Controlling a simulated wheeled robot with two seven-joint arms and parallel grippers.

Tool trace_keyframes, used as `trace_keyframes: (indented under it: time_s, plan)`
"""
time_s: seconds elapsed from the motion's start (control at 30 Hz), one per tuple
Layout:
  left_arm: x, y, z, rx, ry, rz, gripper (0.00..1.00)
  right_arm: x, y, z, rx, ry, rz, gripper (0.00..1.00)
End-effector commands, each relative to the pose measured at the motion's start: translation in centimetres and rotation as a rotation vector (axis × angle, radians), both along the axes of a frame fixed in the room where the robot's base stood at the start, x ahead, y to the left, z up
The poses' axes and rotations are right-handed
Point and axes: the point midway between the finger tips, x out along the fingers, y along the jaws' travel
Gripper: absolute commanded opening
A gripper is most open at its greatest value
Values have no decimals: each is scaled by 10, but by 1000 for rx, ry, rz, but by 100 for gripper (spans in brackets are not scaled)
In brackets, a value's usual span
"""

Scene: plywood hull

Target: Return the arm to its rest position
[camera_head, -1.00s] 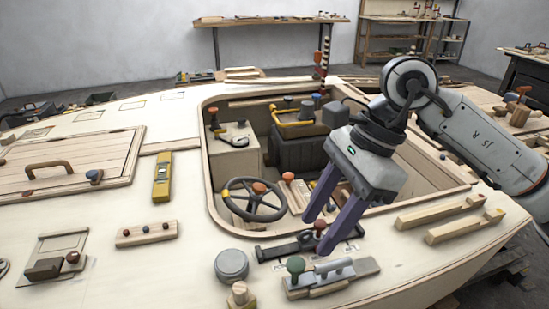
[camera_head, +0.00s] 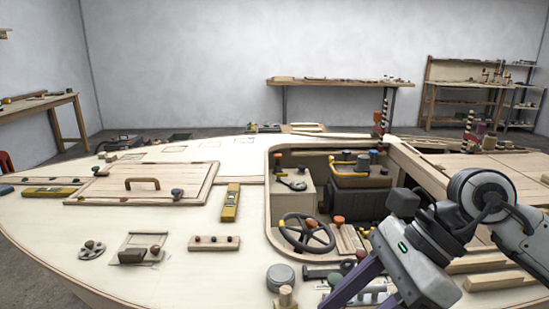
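My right arm comes in from the right edge, and its gripper (camera_head: 354,298) hangs at the lower right of the head view. Its two purple fingers point down and to the left with a gap between them, and I see nothing held. The fingertips are near or past the bottom edge of the picture. The gripper appears above the hull deck, to the right of the steering wheel (camera_head: 307,233), and covers part of the cockpit's right side. My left gripper is not in view.
The plywood hull (camera_head: 110,235) fills the lower picture. Its deck bears a hatch with a handle (camera_head: 142,182), a yellow level (camera_head: 231,203), a knobbed wooden strip (camera_head: 214,243) and a round grey cap (camera_head: 280,277). Workbenches (camera_head: 340,83) stand by the back wall. Air above the left deck is clear.

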Motion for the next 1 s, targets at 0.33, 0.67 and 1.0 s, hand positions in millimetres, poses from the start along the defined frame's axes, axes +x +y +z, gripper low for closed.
trace_keyframes:
  time_s: [0.33,0.67,1.0]
  plan:
    - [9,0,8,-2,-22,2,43,-36,102,65,608,253,-87,45]
    - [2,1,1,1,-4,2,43,34,68,171,1530,927,-623,45]
    - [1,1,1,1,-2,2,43,105,-81,5,2063,1650,-1626,45]
